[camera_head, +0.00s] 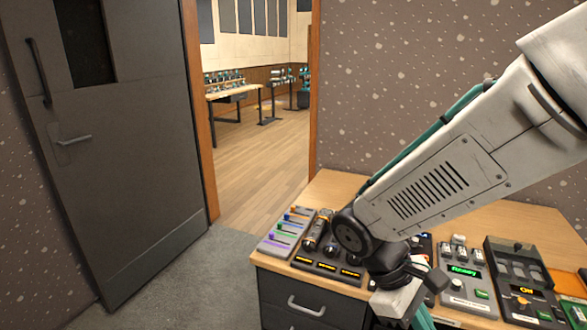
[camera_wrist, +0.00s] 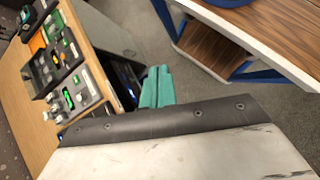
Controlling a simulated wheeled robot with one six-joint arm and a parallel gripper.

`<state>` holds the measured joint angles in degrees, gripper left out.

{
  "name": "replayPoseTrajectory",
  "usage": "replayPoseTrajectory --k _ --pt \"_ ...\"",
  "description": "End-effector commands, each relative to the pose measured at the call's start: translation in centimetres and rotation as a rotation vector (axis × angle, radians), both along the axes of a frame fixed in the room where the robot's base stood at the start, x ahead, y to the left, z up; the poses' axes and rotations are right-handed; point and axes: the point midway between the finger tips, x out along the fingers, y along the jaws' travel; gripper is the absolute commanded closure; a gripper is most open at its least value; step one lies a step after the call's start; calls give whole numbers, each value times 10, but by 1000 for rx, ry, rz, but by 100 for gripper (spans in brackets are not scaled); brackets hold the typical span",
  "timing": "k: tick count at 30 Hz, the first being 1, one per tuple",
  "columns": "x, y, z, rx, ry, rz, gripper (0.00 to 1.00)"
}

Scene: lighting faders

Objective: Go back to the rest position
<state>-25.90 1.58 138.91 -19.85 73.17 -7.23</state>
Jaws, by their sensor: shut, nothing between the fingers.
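My gripper (camera_wrist: 156,88) shows in the wrist view as two teal fingers pressed together, with nothing between them. In the head view my gripper (camera_head: 422,318) is at the bottom edge, low in front of the desk, partly cut off. My arm reaches down from the upper right across the desk. The fader box (camera_head: 287,232) with purple, green, blue and orange sliders lies at the left of the desk, apart from my gripper. My forearm and wrist hide part of the devices in the middle.
The wooden desk (camera_head: 336,187) carries a knob box with amber displays (camera_head: 327,262), a grey panel reading "Ready" (camera_head: 465,281) and a dark panel reading "Off" (camera_head: 522,284). A dark door (camera_head: 130,170) stands open at left. Carpet (camera_head: 190,275) is clear beside the desk.

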Motion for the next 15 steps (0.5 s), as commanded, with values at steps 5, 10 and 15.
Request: replayPoseTrajectory --k 5,10,15 --pt "-24 -9 35 154 -178 -287 100" --pt "-44 -17 65 292 -331 -506 100" --pt "-61 -28 92 401 -480 -640 100"
